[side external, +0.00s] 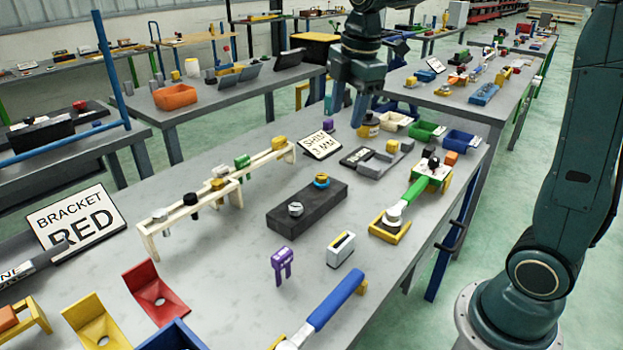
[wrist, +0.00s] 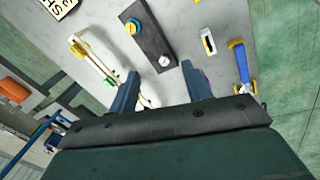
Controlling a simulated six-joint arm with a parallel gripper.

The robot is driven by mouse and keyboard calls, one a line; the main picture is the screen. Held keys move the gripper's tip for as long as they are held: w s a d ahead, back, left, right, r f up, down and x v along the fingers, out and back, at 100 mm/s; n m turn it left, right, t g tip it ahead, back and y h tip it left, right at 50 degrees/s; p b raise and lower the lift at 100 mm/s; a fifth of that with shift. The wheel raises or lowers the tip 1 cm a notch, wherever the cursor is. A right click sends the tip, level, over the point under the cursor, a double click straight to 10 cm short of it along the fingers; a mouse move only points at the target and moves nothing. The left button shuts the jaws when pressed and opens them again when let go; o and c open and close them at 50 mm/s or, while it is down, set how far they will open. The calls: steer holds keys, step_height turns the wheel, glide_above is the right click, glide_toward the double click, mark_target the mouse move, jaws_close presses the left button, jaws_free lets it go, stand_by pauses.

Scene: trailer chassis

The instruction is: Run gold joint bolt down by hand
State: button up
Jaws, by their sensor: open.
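A dark rectangular block (side external: 308,208) lies on the grey bench. A gold-topped bolt with a blue collar (side external: 321,180) stands at its far end. It also shows in the wrist view (wrist: 131,26). A silver bolt (side external: 295,209) stands at the block's near end and shows in the wrist view (wrist: 164,60). My gripper (side external: 350,108) is open above the back of the bench, apart from the block. In the wrist view its two fingers (wrist: 160,75) are spread with nothing held between them. How far the gold-topped bolt is threaded in cannot be told.
A cream rack (side external: 262,160) with several bolts and coloured parts stands left of the block. A shim card (side external: 320,146), grey fixture (side external: 376,163) and green-handled wrench (side external: 410,195) lie nearby. A purple part (side external: 282,262) and blue-handled tool (side external: 335,298) lie in front.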

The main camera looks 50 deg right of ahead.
mark_target(322, 176)
steer(key=w+d+f+n+g, duration=0.2)
steer(key=w+d+f+n, duration=0.3)
steer(key=w, duration=0.5)
step_height(322, 176, down, 2)
steer(key=n, duration=0.2)
steer(key=shift+d+n, duration=0.3)
steer(key=shift+d, duration=0.05)
steer(key=shift+f, duration=0.1)
step_height(322, 176, down, 14)
steer(key=shift+r, duration=0.15)
steer(key=shift+c, duration=0.2)
steer(key=c, duration=1)
